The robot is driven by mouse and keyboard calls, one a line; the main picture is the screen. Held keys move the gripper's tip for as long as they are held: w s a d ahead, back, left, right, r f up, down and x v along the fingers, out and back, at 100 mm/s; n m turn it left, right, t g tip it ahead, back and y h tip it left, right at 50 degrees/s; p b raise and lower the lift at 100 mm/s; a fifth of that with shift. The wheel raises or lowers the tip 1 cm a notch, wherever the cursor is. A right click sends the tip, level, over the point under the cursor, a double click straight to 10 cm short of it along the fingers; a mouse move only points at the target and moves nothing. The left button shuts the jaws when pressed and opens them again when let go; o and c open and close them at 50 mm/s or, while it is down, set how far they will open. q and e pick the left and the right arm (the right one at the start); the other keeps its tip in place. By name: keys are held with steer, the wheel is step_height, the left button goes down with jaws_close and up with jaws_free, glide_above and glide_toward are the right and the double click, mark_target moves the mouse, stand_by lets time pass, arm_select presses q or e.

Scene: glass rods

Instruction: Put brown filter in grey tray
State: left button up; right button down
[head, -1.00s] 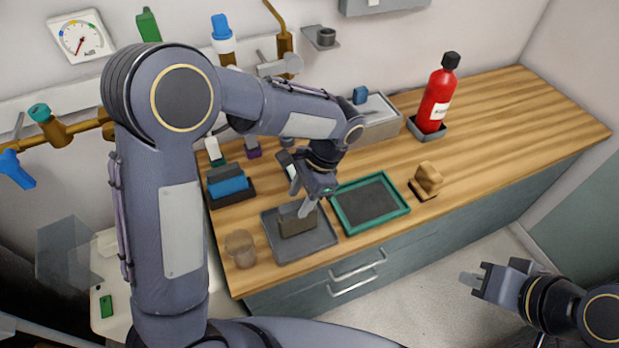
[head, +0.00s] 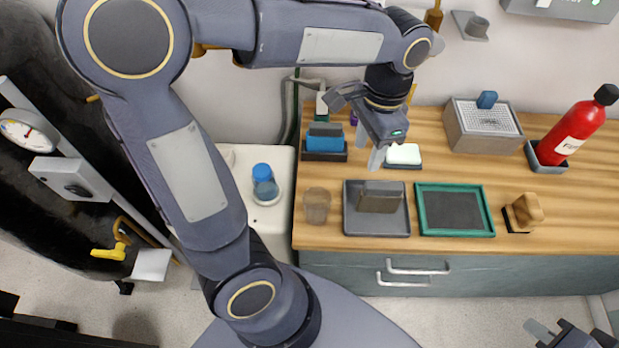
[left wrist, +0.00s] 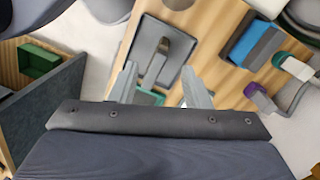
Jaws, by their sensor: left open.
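The brown filter (head: 380,197), a dark brown block, stands in the grey tray (head: 352,226) on the wooden counter. The tray (left wrist: 139,88) and the filter (left wrist: 157,62) also show in the left wrist view, ahead of the fingers. My left gripper (head: 370,150) is open and empty, above and behind the tray, apart from the filter. Its two spread fingers show in the left wrist view (left wrist: 160,88). My right gripper (head: 548,331) is partly in view at the lower right corner, away from the counter; its jaw state is unclear.
A green-rimmed tray (head: 487,232) lies right of the grey tray, and a brownish cup (head: 317,206) stands left of it. A blue block in a dark holder (head: 324,143), a white pad (head: 403,154), a tan block (head: 526,210) and a red bottle (head: 577,132) stand around.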

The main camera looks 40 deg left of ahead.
arm_select(q)
steer(key=s+a+n+t+h, duration=0.3)
steer(key=s+n+t, duration=0.3)
steer(key=s+n, duration=0.3)
steer(key=s+a, duration=0.1)
steer(key=s, duration=0.2)
steer(key=shift+s+a+f+t+h, duration=0.3)
steer(key=shift+s+a+f+t, duration=0.05)
steer(key=shift+s+f+t, duration=0.05)
stand_by(0.6)
